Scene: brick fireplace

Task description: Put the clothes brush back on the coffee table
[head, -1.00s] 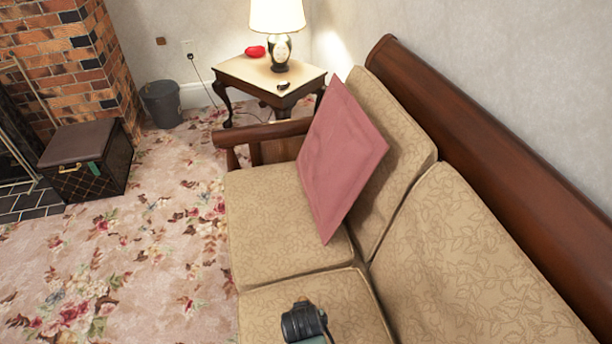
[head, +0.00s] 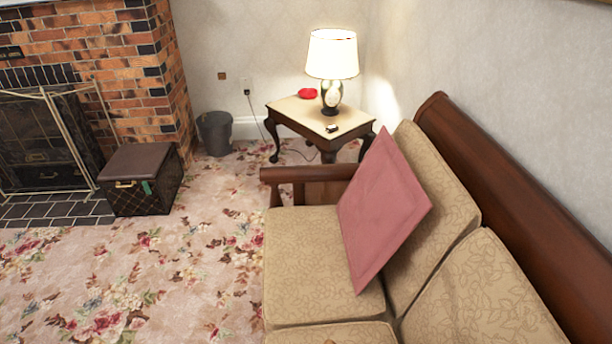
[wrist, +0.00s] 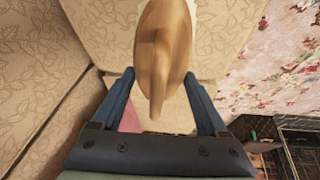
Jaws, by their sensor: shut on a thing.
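In the wrist view my gripper (wrist: 160,88) is shut on a tan wooden thing with a rounded body and a narrow handle, which looks like the clothes brush (wrist: 163,50). Its handle points back toward my palm. The brush is held above the sofa (wrist: 100,25); whether it touches the cushion cannot be told. A pale edge shows beside its far end. No coffee table can be made out in either view.
The patterned sofa (head: 318,255) fills the right, with a pink pillow (head: 383,215) on it. A side table (head: 300,108) bears a lit lamp (head: 332,60). A brown chest (head: 140,180) and a grey bin (head: 215,132) stand near the fireplace. The floral carpet (head: 180,270) is open.

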